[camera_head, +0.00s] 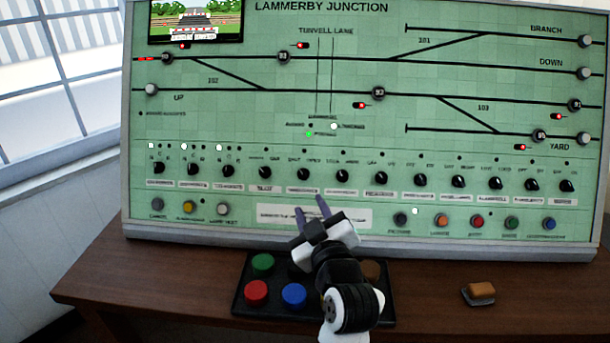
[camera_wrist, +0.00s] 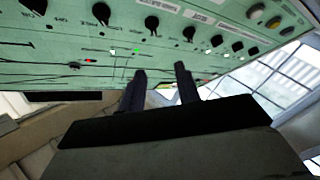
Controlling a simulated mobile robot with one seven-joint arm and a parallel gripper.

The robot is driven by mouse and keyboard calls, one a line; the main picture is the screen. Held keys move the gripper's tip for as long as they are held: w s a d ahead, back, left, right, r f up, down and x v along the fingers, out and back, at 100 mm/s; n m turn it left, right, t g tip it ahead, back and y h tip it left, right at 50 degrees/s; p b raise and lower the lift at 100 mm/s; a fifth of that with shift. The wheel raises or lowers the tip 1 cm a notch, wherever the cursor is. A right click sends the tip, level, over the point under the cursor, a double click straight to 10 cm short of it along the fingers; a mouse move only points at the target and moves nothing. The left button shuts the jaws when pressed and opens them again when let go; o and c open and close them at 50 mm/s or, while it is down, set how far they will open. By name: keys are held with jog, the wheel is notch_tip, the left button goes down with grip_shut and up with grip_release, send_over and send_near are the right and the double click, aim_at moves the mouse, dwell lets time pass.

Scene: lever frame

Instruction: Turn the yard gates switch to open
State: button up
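The yard gates switch is one of the small black rotary knobs in the row along the lower part of the green panel; the name labels are too blurred to single it out. One knob (camera_head: 303,175) has a legend above it that seems to read shut and open. Its pointer direction is too small to tell. My gripper (camera_head: 310,207) is open and empty just below that knob in the head view, apart from it in the picture. The gap to the panel is unclear. In the wrist view, the spread fingers (camera_wrist: 160,72) have nothing between them, with several knobs (camera_wrist: 152,25) above.
A black button box (camera_head: 240,300) with coloured buttons, including red (camera_head: 256,292) and blue (camera_head: 294,295), lies on the wooden desk (camera_head: 150,280) beneath my arm. A brown-topped block (camera_head: 479,293) lies at right. Neighbouring knobs (camera_head: 342,176) stand close together. A window (camera_head: 70,60) is at left.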

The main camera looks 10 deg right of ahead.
jog(key=d+f, duration=0.1)
jog(key=d, duration=0.1)
jog(key=p, duration=0.3)
send_near(303, 175)
jog(key=shift+g, duration=0.3)
jog(key=w, duration=0.8)
jog(key=shift+a+r, duration=0.15)
jog(key=shift+r, duration=0.05)
jog(key=shift+c, duration=0.4)
grip_shut()
